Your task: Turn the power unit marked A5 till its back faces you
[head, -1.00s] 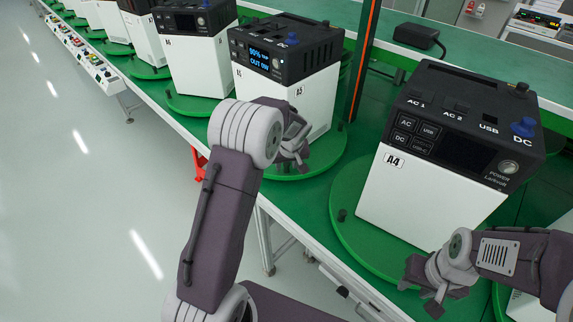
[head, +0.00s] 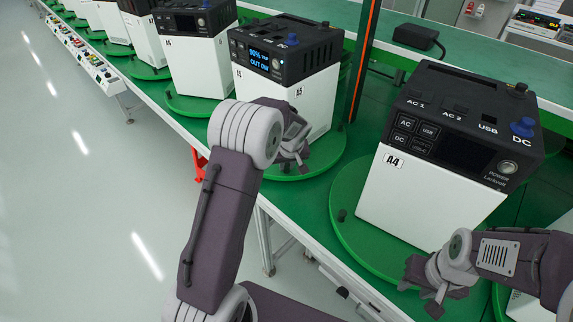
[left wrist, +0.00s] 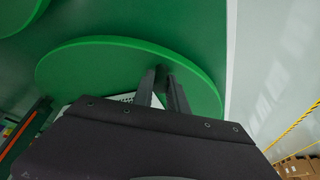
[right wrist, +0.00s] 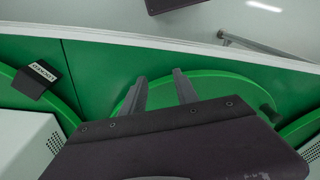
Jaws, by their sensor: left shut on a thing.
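The power unit marked A5 (head: 310,95), white with a black top, stands upright on a round green turntable (head: 330,158). Its lit blue display (head: 259,58) faces the front left in the head view. My left gripper (head: 302,160) is low at the turntable's near edge, in front of the unit.
The unit marked A4 (head: 430,200) stands on its own turntable (head: 345,235) to the right, with a black peg (head: 342,215). More units line the green bench to the left. An upright post (head: 364,65) stands behind A5. The floor at left is clear.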

